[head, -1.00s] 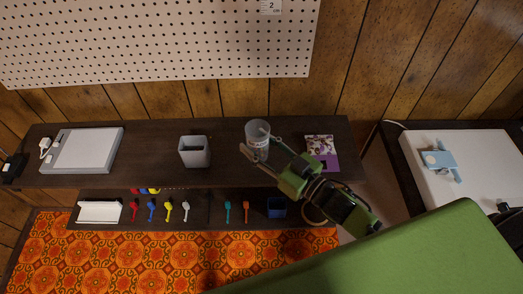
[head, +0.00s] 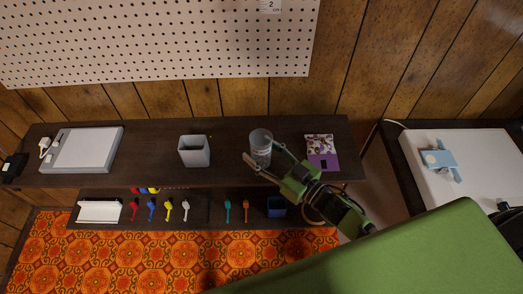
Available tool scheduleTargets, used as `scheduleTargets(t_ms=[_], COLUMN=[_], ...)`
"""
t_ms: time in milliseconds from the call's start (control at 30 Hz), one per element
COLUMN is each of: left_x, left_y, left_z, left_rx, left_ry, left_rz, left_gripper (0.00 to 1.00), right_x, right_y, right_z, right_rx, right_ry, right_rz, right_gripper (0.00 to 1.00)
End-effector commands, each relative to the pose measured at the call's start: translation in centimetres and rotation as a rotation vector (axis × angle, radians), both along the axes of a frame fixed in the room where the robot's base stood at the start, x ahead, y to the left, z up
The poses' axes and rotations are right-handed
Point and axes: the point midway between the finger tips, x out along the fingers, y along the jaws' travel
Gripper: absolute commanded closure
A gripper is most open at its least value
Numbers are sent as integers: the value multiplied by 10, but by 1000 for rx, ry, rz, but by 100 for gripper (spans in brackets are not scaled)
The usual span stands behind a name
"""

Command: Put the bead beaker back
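The bead beaker (head: 261,147), a clear cup with a pale, greyish look, stands upright on the dark shelf (head: 228,140), right of the grey square cup. My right gripper (head: 262,150) reaches in from the lower right. Its two thin fingers lie on either side of the beaker, spread slightly wider than it, one at its lower left and one at its right. Contact with the fingers is hard to see at this size. What is inside the beaker cannot be made out. My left gripper is not in view.
A grey square cup (head: 195,151) stands left of the beaker, with bare shelf between. A purple patterned packet (head: 322,153) lies to the right. A flat grey device (head: 82,150) lies at far left.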

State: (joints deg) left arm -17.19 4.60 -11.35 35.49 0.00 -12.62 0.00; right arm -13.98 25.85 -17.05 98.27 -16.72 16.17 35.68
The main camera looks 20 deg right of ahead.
Motion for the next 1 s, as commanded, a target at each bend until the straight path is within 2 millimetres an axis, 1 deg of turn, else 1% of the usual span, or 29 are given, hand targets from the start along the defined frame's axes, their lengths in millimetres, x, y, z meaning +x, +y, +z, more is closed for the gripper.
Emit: scheduleTargets(t_ms=[300,400,467,567,800,1000], left_x=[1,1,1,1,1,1], left_y=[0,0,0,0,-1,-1], left_z=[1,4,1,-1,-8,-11], left_rx=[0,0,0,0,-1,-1], left_ry=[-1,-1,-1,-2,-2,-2], left_rz=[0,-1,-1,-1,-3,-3], left_gripper=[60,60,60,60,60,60], right_x=[0,0,-5,-18,-61,-89], right_y=[0,0,-3,-10,-33,-49], right_z=[1,6,2,1,1,2], right_rx=[1,1,0,-1,-1,0], right_ry=[0,0,4,4,5,4], right_rz=[0,0,-1,1,0,-1], right_gripper=[44,44,44,44,44,44])
